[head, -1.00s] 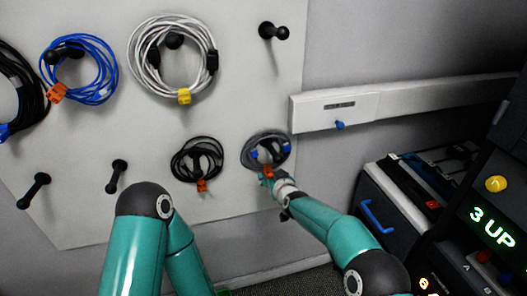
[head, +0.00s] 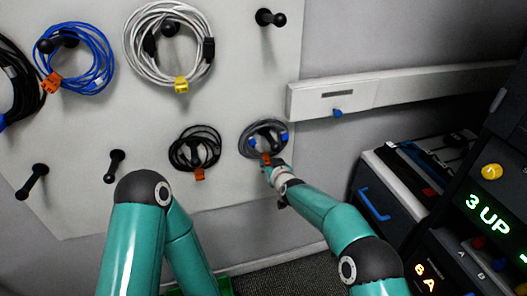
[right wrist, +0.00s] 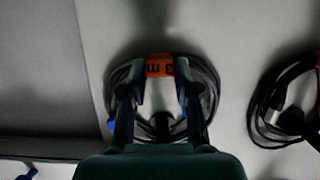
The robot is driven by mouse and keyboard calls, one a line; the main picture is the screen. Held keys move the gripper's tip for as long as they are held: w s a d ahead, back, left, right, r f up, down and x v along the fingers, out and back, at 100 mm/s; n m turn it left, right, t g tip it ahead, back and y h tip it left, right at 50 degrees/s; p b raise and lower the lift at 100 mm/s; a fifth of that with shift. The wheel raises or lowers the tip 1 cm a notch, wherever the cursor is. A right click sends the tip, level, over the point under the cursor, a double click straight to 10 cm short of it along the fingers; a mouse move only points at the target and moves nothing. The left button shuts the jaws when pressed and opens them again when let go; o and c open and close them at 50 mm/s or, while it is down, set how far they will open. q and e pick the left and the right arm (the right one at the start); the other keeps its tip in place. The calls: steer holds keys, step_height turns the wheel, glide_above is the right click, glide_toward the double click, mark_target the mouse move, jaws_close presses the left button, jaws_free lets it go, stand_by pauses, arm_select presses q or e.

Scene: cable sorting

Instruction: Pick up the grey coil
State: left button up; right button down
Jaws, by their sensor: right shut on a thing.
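The grey coil (head: 246,151), with blue plug ends and an orange tag, hangs on a peg at the lower right of the pale board in the head view. In the right wrist view the coil (right wrist: 207,84) is behind my fingers, its orange tag (right wrist: 160,66) reading "3 m". My right gripper (head: 267,160) is at the lower edge of the coil. In the right wrist view the right gripper (right wrist: 161,78) has one finger on each side of the tag and is shut on the coil there.
A black coil (head: 186,160) hangs just left of the grey one. White (head: 134,64) and blue (head: 101,88) coils hang above. Bare pegs (head: 114,166) are at the lower left. A wall rail (head: 350,96) and a bin with a blue handle (head: 375,206) are at right.

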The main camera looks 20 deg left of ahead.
steer(key=shift+r, duration=0.1)
steer(key=shift+s+d+r+b, duration=0.35)
steer(key=shift+s+r, duration=0.1)
steer(key=shift+r, duration=0.1)
steer(key=r+b+v, duration=0.1)
steer(key=b+v, duration=0.2)
steer(key=v, duration=1.1)
steer(key=shift+r, duration=0.2)
